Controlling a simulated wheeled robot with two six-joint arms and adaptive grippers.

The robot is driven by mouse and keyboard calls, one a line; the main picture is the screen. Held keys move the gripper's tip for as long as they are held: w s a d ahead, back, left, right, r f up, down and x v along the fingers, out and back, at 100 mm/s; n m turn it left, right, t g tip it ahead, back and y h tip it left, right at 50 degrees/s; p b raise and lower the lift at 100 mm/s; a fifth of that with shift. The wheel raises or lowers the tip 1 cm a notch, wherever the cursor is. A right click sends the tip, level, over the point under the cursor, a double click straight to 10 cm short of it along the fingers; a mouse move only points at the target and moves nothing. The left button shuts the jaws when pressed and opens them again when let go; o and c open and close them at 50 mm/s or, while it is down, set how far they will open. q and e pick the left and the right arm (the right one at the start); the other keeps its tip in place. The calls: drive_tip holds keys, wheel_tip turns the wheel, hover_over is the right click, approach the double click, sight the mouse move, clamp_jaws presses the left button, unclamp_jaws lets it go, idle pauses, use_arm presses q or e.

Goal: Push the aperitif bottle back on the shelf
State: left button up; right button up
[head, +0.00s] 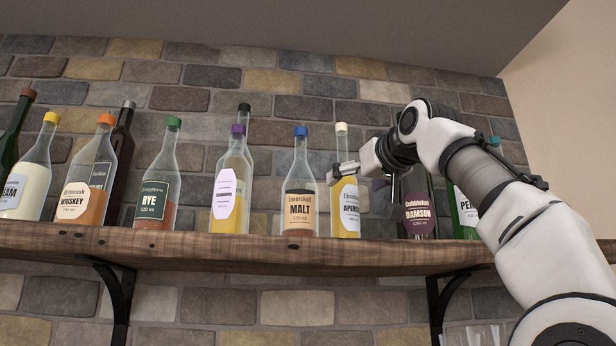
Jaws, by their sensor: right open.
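The aperitif bottle (347,222) stands upright on the wooden shelf (250,247), right of the middle of the head view. It has a pale cap, yellow liquid and a white label reading "APERI…". My right gripper (341,172) reaches in from the right at the height of the bottle's upper body, above the label. It is open and holds nothing. Its fingertips overlap the bottle in the picture, and I cannot tell whether they touch it. Part of the bottle's upper body is hidden behind them. My left gripper is not in view.
The malt bottle (300,190) stands close on the left, and the damson bottle (419,212) on the right, partly behind my arm. A green bottle (464,212) stands farther right. Several more bottles line the left. A brick wall (270,130) is behind the shelf.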

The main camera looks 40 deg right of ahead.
sight(353, 188)
drive_tip(key=shift+w+r, duration=0.3)
drive_tip(key=shift+r, duration=0.1)
drive_tip(key=shift+d+f, duration=0.1)
drive_tip(key=shift+s+d, duration=0.8)
drive_tip(key=shift+d, duration=0.3)
drive_tip(key=shift+w+a+p, duration=0.1)
drive_tip(key=shift+w+p, duration=0.25)
drive_tip(key=shift+p, duration=0.15)
drive_tip(key=w, duration=0.1)
drive_tip(key=w+p, duration=0.1)
drive_tip(key=w, duration=0.1)
drive_tip(key=shift+a+r+p, duration=0.25)
drive_tip(key=shift+p, duration=0.1)
drive_tip(key=p+x, duration=0.1)
drive_tip(key=x, duration=0.1)
drive_tip(key=p+x, duration=0.2)
drive_tip(key=shift+s+d, duration=0.1)
drive_tip(key=shift+d, duration=0.3)
drive_tip(key=shift+w+d+f, duration=0.2)
drive_tip(key=shift+w+d, duration=0.05)
drive_tip(key=shift+w+a, duration=0.15)
drive_tip(key=shift+a, duration=0.15)
drive_tip(key=shift+c, duration=1)
drive_tip(key=shift+d, duration=0.1)
clamp_jaws()
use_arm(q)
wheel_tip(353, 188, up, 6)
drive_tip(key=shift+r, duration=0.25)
